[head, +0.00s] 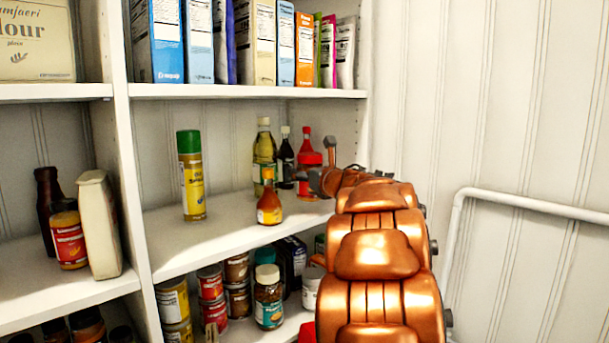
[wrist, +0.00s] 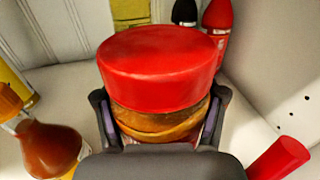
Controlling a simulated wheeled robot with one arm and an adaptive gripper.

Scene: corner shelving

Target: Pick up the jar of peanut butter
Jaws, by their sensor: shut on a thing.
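The jar of peanut butter has a wide red lid and a brown body. In the wrist view the jar (wrist: 160,70) stands upright between the two dark fingers of my gripper (wrist: 165,122), which are shut on its sides. In the head view the jar (head: 310,158) is at the right end of the middle shelf, partly hidden by my gripper (head: 312,180) and arm. I cannot tell whether its base touches the shelf.
On the middle shelf (head: 240,238), a small orange sauce bottle (head: 269,203) stands left of the jar. An oil bottle (head: 264,155), a dark bottle (head: 286,155) and a red-capped bottle (head: 306,139) stand behind. A green-capped spray can (head: 191,175) is farther left.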

